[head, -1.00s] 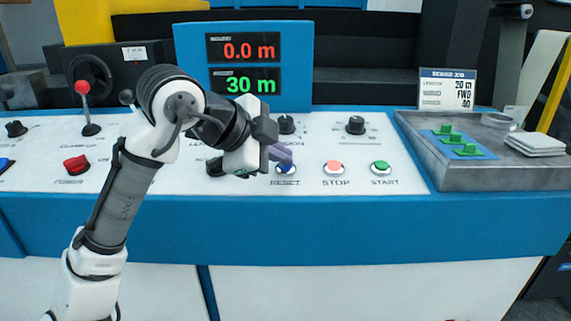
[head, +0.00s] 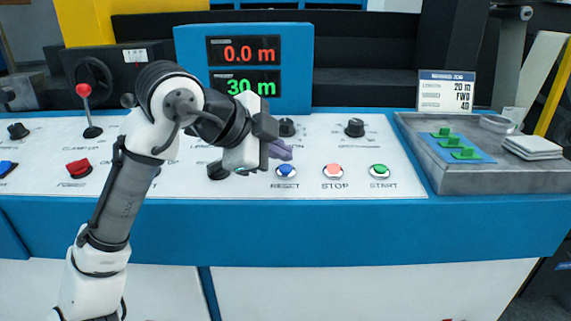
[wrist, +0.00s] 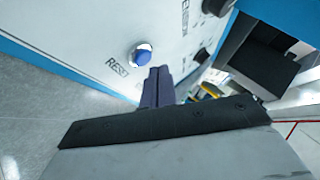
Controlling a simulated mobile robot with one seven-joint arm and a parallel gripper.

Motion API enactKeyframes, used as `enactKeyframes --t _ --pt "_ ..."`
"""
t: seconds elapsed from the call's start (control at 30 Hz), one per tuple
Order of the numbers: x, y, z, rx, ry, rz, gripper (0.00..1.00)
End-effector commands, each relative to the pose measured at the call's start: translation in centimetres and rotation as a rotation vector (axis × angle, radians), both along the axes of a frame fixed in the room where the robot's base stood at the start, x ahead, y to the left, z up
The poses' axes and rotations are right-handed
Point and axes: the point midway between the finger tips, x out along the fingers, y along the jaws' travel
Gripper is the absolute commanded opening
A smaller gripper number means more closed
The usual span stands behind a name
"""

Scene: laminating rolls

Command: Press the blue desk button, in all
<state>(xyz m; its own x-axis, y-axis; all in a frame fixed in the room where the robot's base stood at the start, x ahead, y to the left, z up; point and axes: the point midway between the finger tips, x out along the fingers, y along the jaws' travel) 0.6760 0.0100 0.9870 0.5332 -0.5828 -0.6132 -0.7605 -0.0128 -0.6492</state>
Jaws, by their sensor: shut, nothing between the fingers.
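The blue RESET button (head: 286,170) sits in a pale ring on the white desk panel, left of the STOP button. It also shows in the wrist view (wrist: 141,55), left of my fingertips. My gripper (head: 281,150) is shut and empty, its purple-grey fingers just behind and above the button in the head view. In the wrist view the closed fingertips (wrist: 158,72) are beside the button, and a gap shows between them. The button is in full view in the head camera.
To the right are the STOP button (head: 333,170) and green START button (head: 379,170). Black knobs (head: 355,128) stand behind. A grey tray (head: 455,180) with green parts is at the right. The display (head: 244,66) reads 0.0 m and 30 m.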

Motion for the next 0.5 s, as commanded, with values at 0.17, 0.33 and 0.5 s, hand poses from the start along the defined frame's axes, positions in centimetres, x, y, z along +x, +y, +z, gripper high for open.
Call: enactKeyframes --t 0.17,0.33,0.5 --pt "0.0 0.0 0.2 0.0 0.0 0.0 0.0" --pt "-0.2 0.0 1.5 0.001 0.0 -0.001 0.0" --pt "-0.5 -0.1 3.3 0.0 -0.001 -0.002 0.0"
